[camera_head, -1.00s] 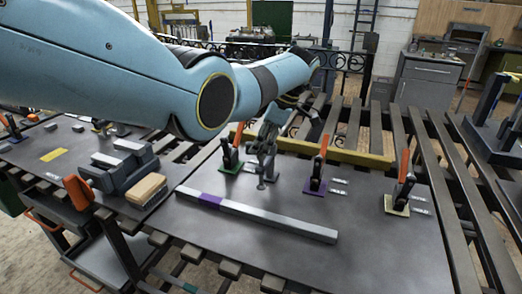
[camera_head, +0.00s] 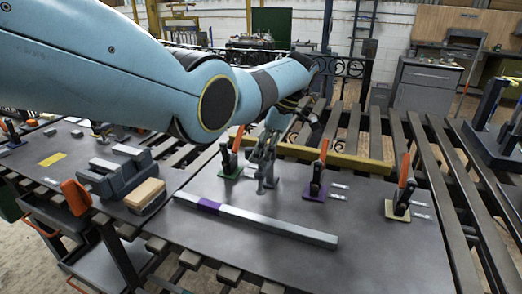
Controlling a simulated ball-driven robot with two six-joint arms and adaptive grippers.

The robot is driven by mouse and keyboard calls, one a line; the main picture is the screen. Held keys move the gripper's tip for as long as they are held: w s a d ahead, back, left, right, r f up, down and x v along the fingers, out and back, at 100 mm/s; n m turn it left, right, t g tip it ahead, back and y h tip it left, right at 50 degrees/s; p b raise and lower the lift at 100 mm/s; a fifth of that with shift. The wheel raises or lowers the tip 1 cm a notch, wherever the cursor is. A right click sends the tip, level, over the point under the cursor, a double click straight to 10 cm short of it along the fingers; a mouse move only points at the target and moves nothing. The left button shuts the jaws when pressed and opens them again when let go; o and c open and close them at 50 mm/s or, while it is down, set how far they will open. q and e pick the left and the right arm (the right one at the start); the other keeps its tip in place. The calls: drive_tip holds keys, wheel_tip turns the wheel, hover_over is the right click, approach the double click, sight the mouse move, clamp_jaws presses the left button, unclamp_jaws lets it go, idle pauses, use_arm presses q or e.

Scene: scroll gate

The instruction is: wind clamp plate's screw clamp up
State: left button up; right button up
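The clamp plate (camera_head: 290,212) is a dark flat sheet on the slatted bench. Three upright clamps with orange handles stand on it, with a green base (camera_head: 230,171), a purple base (camera_head: 314,193) and a yellow base (camera_head: 397,210). A grey bar with a purple band (camera_head: 270,222) lies along the plate's near side. My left arm reaches in from the left, and my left gripper (camera_head: 264,165) points down beside the green-based clamp. Small grey parts show at its fingertips; I cannot tell fingers from a screw clamp there, nor whether it is open. My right gripper is out of view.
To the left, grey blocks (camera_head: 116,178) and a tan-topped brush-like block (camera_head: 146,194) lie on another dark plate. A yellow beam (camera_head: 345,161) runs behind the clamps. The plate's near right area is clear.

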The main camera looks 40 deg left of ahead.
use_arm(q)
drive_tip(key=v, duration=1.2)
